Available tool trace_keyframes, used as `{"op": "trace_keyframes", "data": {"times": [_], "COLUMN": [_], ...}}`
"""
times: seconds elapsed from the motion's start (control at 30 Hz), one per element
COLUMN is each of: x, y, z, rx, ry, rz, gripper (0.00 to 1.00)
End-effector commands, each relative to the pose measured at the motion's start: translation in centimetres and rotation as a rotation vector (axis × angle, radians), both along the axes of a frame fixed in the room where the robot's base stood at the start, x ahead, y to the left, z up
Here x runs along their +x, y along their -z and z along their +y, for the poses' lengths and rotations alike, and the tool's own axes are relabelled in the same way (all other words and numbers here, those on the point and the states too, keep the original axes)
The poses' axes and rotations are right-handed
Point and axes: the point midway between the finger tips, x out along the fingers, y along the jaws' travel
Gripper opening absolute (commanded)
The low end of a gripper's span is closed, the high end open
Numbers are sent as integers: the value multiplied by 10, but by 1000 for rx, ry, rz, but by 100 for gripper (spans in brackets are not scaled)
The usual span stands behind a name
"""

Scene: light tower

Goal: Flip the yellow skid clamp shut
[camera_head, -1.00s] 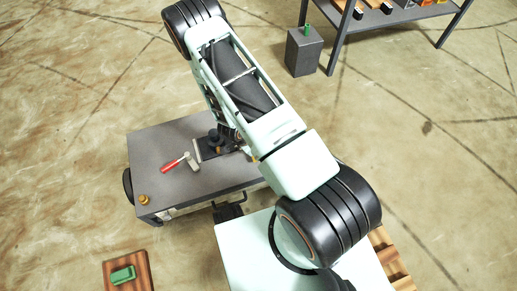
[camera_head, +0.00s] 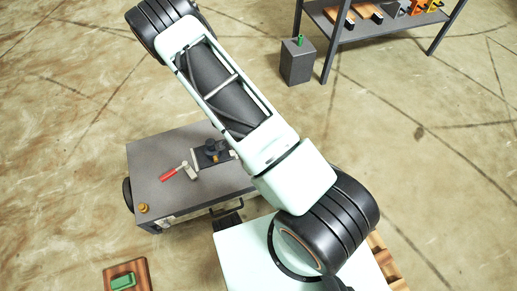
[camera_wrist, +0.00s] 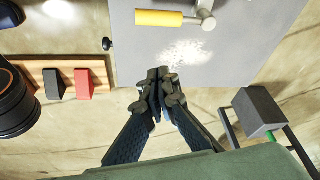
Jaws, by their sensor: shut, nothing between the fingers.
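The yellow clamp handle (camera_wrist: 165,18) lies across the grey top (camera_wrist: 240,55) at the upper edge of the wrist view. Its right end meets a pale metal clamp part (camera_wrist: 207,15). Whether the clamp is open or shut is unclear. My gripper (camera_wrist: 164,76) is shut and empty, its tips below the handle in the picture, near the grey top's lower edge, with a visible gap. In the head view I see the grey skid (camera_head: 165,205) with a red-handled clamp (camera_head: 178,171); the yellow handle and gripper do not show there.
A wooden board with dark and red blocks (camera_wrist: 83,84) and a black round object (camera_wrist: 15,100) are at left in the wrist view. A grey box (camera_wrist: 258,110) is at right. In the head view, a shelf (camera_head: 385,22) stands at upper right. Bare floor surrounds these.

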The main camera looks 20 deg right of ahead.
Motion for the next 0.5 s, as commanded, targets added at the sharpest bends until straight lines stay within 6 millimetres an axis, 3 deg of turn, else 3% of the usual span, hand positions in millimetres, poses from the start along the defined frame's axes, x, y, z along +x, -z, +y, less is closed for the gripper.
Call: {"op": "trace_keyframes", "data": {"times": [0.13, 0.5], "x": [0, 0], "y": [-12, -14], "z": [4, 4], "rx": [-1, -1], "ry": [-1, 1], "rz": [0, 0], "gripper": [0, 0]}}
